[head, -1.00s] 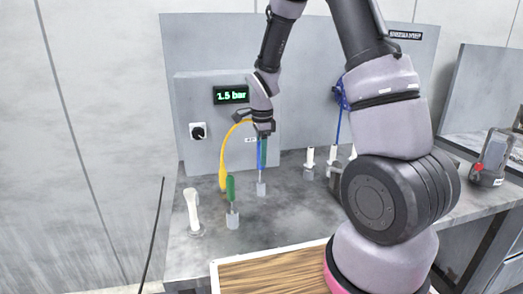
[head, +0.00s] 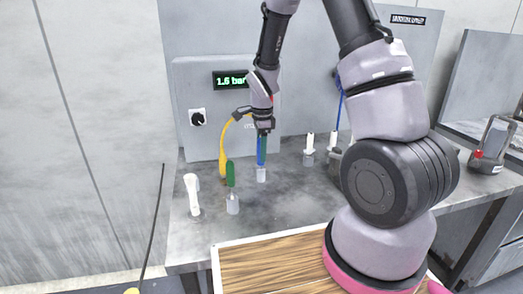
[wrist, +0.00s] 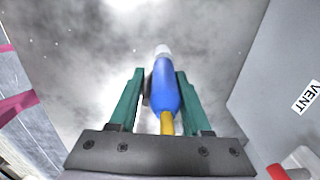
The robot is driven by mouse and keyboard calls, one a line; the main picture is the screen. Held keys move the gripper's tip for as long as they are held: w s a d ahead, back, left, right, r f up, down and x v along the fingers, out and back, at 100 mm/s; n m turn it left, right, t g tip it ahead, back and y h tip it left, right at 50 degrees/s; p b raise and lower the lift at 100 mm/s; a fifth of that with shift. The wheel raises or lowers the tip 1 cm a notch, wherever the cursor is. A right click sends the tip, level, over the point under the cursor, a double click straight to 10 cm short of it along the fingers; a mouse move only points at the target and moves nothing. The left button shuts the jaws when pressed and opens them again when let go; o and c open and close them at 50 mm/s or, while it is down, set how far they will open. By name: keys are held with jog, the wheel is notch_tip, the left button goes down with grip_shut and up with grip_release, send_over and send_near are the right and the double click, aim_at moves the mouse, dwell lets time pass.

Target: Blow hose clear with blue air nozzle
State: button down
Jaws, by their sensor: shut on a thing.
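My gripper (head: 263,140) is shut on the blue air nozzle (wrist: 166,92), whose blue body sits between the green fingers. In the wrist view its pale tip points away from me over the bench, and a yellow piece (wrist: 167,125) shows at its near end. In the head view the nozzle (head: 261,152) hangs upright just above a grey cup (head: 261,175); I cannot tell if the tip touches it. A yellow hose (head: 224,150) curves down beside my gripper on the left. A blue hose (head: 341,108) hangs to the right, partly behind my arm.
A green-handled tool (head: 230,173) stands in another grey cup. A white upright piece (head: 192,195) stands at the bench's left. White-topped pieces (head: 310,142) stand right of my gripper. The grey panel (head: 205,150) carries a knob (head: 198,117) and display (head: 229,80). A wood-topped surface (head: 265,268) is in front.

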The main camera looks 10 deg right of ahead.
jog(key=shift+c, duration=1.4)
grip_release()
jog(key=r, duration=1.1)
jog(key=shift+s, duration=0.25)
jog(key=s+d+r+n+t+y, duration=0.1)
jog(key=s+d+r+n+t, duration=0.2)
jog(key=s+r+n, duration=0.4)
jog(key=s+d+r+n+t+y, duration=0.1)
jog(key=s+d+r+n+t, duration=0.1)
jog(key=s+r+n, duration=0.5)
jog(key=s+r+t, duration=0.1)
jog(key=s+r, duration=0.5)
jog(key=r, duration=0.1)
jog(key=shift+s+d+t, duration=0.3)
jog(key=shift+s+d, duration=0.05)
jog(key=shift+d, duration=0.05)
